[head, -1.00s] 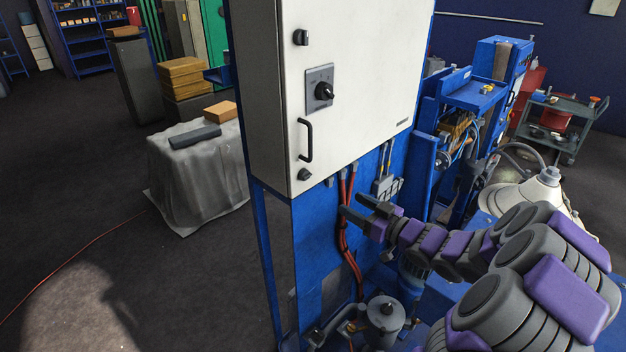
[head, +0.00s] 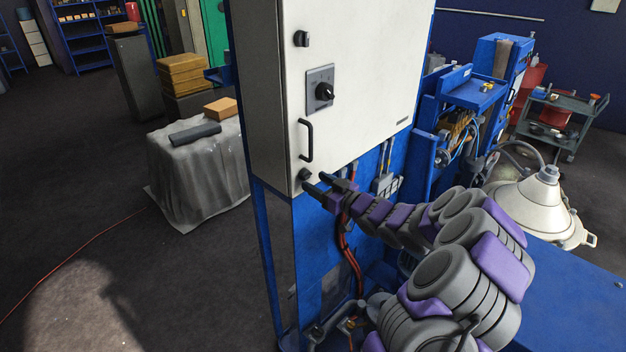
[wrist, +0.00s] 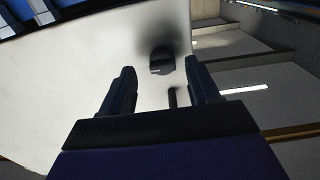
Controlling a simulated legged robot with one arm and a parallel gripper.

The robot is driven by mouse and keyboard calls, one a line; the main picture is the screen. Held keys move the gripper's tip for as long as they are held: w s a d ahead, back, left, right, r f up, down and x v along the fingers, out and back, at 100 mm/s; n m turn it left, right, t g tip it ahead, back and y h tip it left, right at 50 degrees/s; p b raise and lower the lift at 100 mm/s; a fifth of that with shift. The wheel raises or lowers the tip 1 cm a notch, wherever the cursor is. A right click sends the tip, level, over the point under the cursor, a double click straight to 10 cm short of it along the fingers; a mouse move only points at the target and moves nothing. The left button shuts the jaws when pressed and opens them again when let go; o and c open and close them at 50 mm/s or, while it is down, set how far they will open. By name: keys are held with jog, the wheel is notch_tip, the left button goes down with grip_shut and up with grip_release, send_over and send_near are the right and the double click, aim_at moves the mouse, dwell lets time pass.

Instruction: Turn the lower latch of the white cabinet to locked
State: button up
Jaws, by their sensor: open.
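The white cabinet (head: 345,75) stands on a blue frame, its door facing my arm. The lower latch (head: 304,174) is a small dark knob near the door's bottom left corner. An upper latch (head: 301,38) of the same kind sits near the top left. My gripper (head: 314,184) is open and empty, its fingertips just below and right of the lower latch. In the wrist view a dark round knob (wrist: 161,61) with a pale mark lies ahead of the open fingers (wrist: 160,88); I cannot tell contact.
A black door handle (head: 306,140) is just above the lower latch, and a rotary switch (head: 324,91) sits higher. Red hoses (head: 348,250) run below the cabinet.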

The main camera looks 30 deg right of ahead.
jog(key=shift+x, duration=1.15)
jog(key=shift+c, duration=0.4)
jog(key=c, duration=0.9)
jog(key=shift+c, duration=0.2)
jog(key=shift+f+b, duration=0.1)
jog(key=shift+b, duration=0.35)
jog(key=n+b, duration=1.7)
jog(key=b, duration=0.4)
jog(key=shift+d+n, duration=0.2)
jog(key=shift+n, duration=0.2)
jog(key=shift+b, duration=0.4)
